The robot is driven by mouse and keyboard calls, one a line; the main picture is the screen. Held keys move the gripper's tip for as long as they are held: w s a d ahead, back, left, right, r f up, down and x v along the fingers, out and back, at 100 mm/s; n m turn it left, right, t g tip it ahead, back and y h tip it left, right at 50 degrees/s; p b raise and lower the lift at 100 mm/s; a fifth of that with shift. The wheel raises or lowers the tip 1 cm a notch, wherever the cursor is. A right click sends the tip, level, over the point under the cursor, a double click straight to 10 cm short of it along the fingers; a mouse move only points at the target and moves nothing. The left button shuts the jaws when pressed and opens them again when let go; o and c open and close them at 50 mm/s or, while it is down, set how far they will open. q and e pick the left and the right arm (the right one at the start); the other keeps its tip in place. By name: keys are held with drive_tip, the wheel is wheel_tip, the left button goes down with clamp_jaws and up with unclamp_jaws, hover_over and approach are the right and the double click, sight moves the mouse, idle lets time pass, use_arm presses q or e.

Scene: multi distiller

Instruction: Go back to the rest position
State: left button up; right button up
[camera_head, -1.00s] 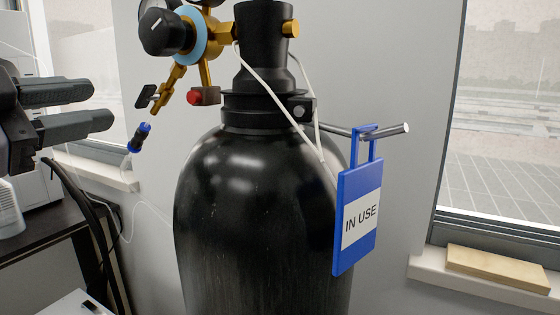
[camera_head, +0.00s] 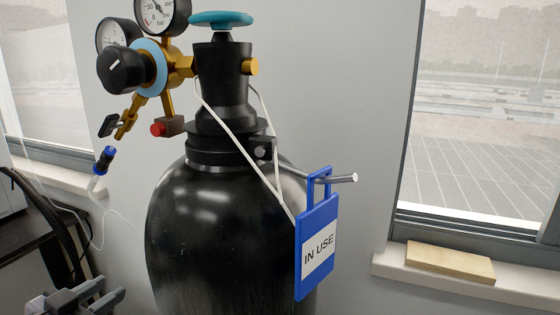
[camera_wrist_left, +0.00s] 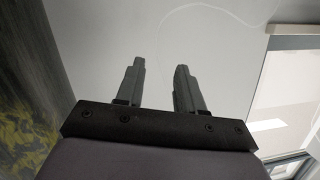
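My left gripper (camera_head: 100,300) is low at the left edge of the bottom in the head view, left of the black gas cylinder (camera_head: 215,240) and apart from it. In the left wrist view the left gripper (camera_wrist_left: 160,75) has its two fingers spread with nothing between them, facing a pale wall. My right gripper is in neither view. A blue tag reading "IN USE" (camera_head: 318,235) hangs on a metal rod (camera_head: 335,178) beside the cylinder's neck.
The cylinder carries a teal handwheel (camera_head: 221,19) and a regulator with gauges and a black knob (camera_head: 120,69). A dark table (camera_head: 28,240) is at the left. A wooden block (camera_head: 450,262) lies on the right window sill.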

use_arm(q)
drive_tip(key=s+d+f+n+g+p, duration=0.1)
drive_tip(key=s+d+f, duration=0.3)
drive_tip(key=s+f, duration=0.2)
drive_tip(key=s+d+f+n+g+p, duration=0.1)
drive_tip(key=s+d+f, duration=0.3)
drive_tip(key=f, duration=0.5)
drive_tip(key=s+d+f+g+y+p, duration=0.1)
drive_tip(key=s+d+f+g, duration=0.1)
drive_tip(key=s+d+f, duration=0.3)
wheel_tip(320, 180, down, 3)
drive_tip(key=s, duration=0.2)
drive_tip(key=shift+s+r+n+p, duration=0.2)
drive_tip(key=shift+s+n+p, duration=0.1)
drive_tip(key=shift+n, duration=0.1)
drive_tip(key=shift+a, duration=0.1)
